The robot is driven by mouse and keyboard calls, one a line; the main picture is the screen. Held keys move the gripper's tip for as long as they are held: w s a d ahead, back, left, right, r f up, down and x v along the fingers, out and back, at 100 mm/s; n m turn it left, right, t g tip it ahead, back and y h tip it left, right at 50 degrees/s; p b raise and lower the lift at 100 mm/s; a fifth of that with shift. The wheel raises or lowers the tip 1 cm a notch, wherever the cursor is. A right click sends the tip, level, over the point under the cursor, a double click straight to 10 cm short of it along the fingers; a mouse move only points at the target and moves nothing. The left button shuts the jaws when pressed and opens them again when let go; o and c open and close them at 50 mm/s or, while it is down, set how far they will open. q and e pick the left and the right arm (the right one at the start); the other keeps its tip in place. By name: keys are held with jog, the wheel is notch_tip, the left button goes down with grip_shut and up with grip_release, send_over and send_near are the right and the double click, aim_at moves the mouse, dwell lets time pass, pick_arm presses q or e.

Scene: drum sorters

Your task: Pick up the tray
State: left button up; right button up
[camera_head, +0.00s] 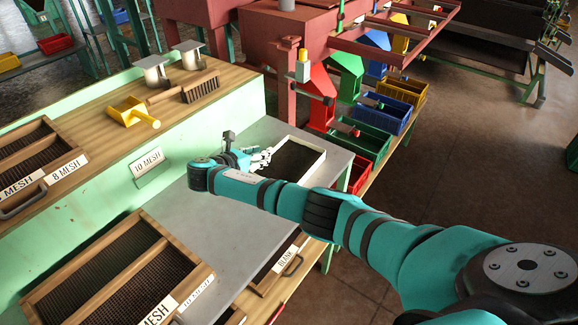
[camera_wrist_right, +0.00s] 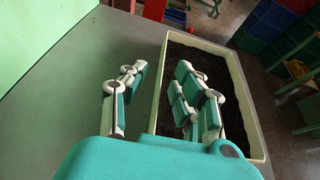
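The tray (camera_head: 316,166) is a shallow cream-rimmed box with dark granular contents. It sits on the grey metal counter near its far right end in the head view. In the right wrist view the tray (camera_wrist_right: 241,88) fills the right half. My right gripper (camera_head: 262,158) is at the tray's left side, and its fingers are spread apart. In the wrist view the gripper (camera_wrist_right: 160,72) has one finger outside the tray's left wall and the other over its inside. I cannot tell whether either touches the wall. My right forearm hides part of the tray's near side. My left gripper is not in view.
A green-sided ledge with a wooden top (camera_head: 225,82) rises left of the counter, holding a yellow scoop (camera_head: 132,111) and a brush (camera_head: 201,88). Mesh sieves (camera_head: 128,283) lie nearby. Coloured bins (camera_head: 383,113) stand beyond the tray. Bare counter (camera_head: 190,230) lies left of my arm.

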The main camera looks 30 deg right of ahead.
aim_at(289, 164)
jog(key=x, duration=0.4)
jog(key=shift+s+d+f, duration=0.1)
jog(key=shift+s+f, duration=0.05)
jog(key=shift+f, duration=0.15)
grip_shut()
